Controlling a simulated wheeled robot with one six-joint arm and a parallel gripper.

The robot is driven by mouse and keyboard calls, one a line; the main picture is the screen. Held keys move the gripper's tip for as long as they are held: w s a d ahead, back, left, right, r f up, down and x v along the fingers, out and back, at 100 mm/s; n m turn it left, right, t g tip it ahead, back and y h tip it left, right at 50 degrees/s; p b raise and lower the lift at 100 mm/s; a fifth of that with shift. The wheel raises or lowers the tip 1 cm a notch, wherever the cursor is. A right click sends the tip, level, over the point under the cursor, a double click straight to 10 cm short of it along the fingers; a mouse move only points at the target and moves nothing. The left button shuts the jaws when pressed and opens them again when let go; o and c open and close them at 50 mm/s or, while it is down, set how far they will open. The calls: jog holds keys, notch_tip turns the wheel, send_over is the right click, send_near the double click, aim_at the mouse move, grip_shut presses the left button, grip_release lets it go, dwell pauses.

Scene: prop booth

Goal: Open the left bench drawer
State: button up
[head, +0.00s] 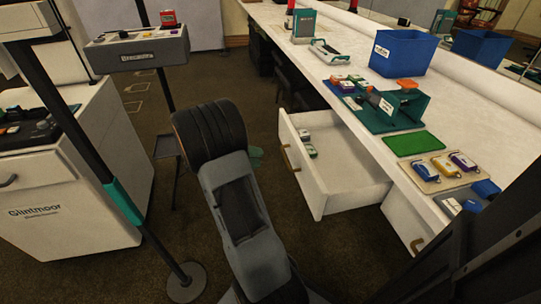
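The white bench drawer (343,187) on the left of the two in view stands pulled well out from under the bench. Its front panel (300,165) faces left and carries a brass handle (290,158). Small green-and-white items (306,142) lie inside it. My arm stands left of the drawer. A teal bit, seemingly part of my gripper (256,157), shows past the arm, a little left of the handle with a gap between. The fingers are hidden, so their opening cannot be seen. A second drawer with a brass handle (417,245) sits at lower right and looks shut.
The bench top (465,125) holds a blue bin (402,52), a teal stand (388,112), a green mat (414,143) and a tray of small tags (432,182). A white cabinet (60,195) and a black pole stand at left. Carpet lies between.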

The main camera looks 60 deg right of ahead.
jog(key=shift+v, duration=1.75)
jog(key=s+a+r+n+t+y+p, duration=0.2)
jog(key=a+r+n+t+y+p, duration=0.2)
jog(key=a+r+p, duration=0.9)
jog(key=s+a+r+n+t+y+p, duration=0.2)
jog(key=a+r+n+t+y+p, duration=0.2)
jog(key=a+r+t+y+p, duration=0.4)
jog(key=a+r+t+p, duration=0.1)
jog(key=a+r+p, duration=0.2)
jog(key=r, duration=0.2)
jog(key=a+r+p, duration=0.3)
jog(key=r+p, duration=0.1)
jog(key=r, duration=0.2)
jog(key=shift+s+t, duration=0.25)
jog(key=shift+t, duration=0.15)
jog(key=shift+d+r, duration=0.1)
jog(key=shift+d, duration=0.05)
